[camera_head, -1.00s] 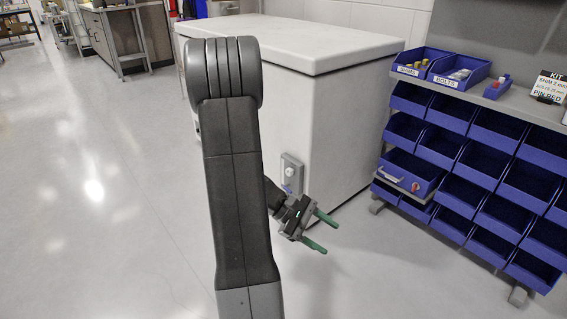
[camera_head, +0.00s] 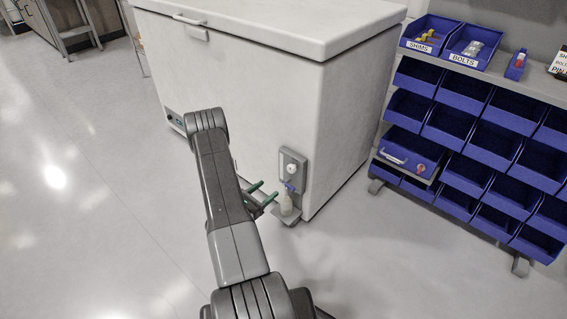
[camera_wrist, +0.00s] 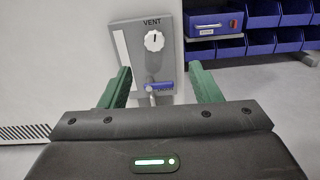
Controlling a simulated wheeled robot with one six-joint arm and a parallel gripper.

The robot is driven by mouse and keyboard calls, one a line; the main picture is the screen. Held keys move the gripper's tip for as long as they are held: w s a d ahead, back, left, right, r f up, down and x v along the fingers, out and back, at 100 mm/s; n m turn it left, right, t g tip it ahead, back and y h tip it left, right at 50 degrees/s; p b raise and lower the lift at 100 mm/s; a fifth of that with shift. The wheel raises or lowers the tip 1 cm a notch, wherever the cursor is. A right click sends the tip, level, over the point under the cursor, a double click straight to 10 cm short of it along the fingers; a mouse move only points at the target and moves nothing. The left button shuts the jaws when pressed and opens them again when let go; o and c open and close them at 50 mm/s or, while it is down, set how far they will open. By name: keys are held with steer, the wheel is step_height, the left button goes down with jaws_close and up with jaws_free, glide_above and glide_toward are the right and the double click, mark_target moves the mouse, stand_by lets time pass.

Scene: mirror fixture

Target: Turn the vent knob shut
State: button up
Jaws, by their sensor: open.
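The vent knob (camera_wrist: 154,41) is a round white dial with a dark mark, on a grey panel (camera_wrist: 139,59) labelled VENT. In the head view the knob (camera_head: 291,168) sits on the panel near the right end of the white chest freezer's front (camera_head: 250,110). My gripper (camera_wrist: 160,80) is open and empty, with green fingers spread below and to either side of the knob in the wrist view. In the head view my gripper (camera_head: 268,193) is left of and below the knob, apart from it. A blue lever (camera_wrist: 161,85) is below the knob.
The floor in front is clear.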

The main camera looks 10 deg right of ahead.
mark_target(290, 170)
steer(key=b+x, duration=0.1)
steer(key=x, duration=0.8)
steer(key=w+b+x, duration=0.1)
steer(key=x, duration=0.3)
steer(key=shift+w+a+f+b, duration=0.1)
steer(key=shift+f+b, duration=0.2)
steer(key=shift+b, duration=0.05)
